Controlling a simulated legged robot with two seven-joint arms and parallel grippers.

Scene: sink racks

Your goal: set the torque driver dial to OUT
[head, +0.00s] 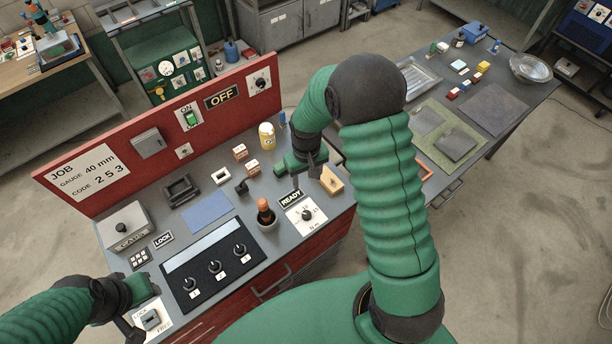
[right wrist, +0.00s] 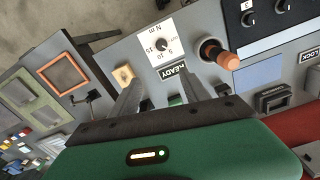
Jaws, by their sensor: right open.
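The torque driver dial is a black knob on a white plate (head: 306,215) marked N m, at the front right of the panel beside the READY label (head: 291,198). In the right wrist view the dial (right wrist: 162,46) shows numbers around it; where its pointer sits is too small to tell. The orange-topped driver (head: 265,210) stands in a round holder left of the dial. My right gripper (head: 304,182) is open and empty, above the panel behind the dial, not touching it. My left gripper (head: 132,318) is by the LOCK/FREE switch (head: 151,319); its jaws are unclear.
A wooden block (head: 331,180) stands close to my right gripper. A black panel with several knobs (head: 214,267) lies left of the dial. The red back wall (head: 150,130) carries an ON switch and OFF sign. An orange frame (right wrist: 63,77) lies beyond the block.

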